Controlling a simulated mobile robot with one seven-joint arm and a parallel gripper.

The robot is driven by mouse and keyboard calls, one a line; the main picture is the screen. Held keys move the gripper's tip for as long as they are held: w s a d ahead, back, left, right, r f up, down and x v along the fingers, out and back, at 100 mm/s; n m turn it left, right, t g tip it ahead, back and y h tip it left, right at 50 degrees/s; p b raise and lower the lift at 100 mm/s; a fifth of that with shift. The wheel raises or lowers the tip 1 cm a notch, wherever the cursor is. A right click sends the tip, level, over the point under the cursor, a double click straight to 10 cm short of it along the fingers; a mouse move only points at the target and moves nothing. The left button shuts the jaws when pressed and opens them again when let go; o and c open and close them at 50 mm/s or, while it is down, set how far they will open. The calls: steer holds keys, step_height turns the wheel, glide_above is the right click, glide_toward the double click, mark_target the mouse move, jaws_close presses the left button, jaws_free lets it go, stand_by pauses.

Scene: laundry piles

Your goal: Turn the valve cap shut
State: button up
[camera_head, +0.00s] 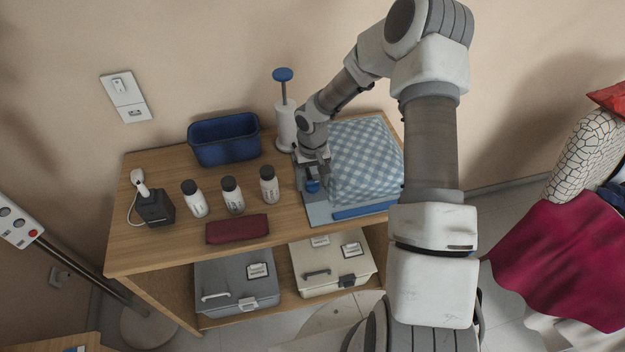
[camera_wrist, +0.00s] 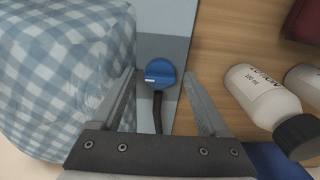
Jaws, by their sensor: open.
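The valve cap (camera_wrist: 160,72) is a round blue knob with a raised grip bar and a small white mark, on the grey-blue mat beside the checked bag. In the head view the blue cap (camera_head: 312,186) shows just below my gripper (camera_head: 313,172). In the wrist view my gripper (camera_wrist: 157,78) is open, with one finger on each side of the cap and gaps between. A dark stem or hose (camera_wrist: 158,110) runs from the cap toward my gripper's palm.
Several white bottles (camera_head: 232,194) stand left of the mat, one close to my gripper in the wrist view (camera_wrist: 258,95). A white pump (camera_head: 286,125) with a blue top stands behind. A dark red cloth (camera_head: 237,229), a blue bin (camera_head: 225,140) and a black device (camera_head: 155,208) share the table.

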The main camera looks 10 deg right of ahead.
steer(key=shift+c, duration=0.3)
jaws_close()
steer(key=shift+n, duration=0.4)
steer(key=n, duration=0.3)
steer(key=shift+n, duration=2.5)
steer(key=shift+o, duration=0.3)
jaws_free()
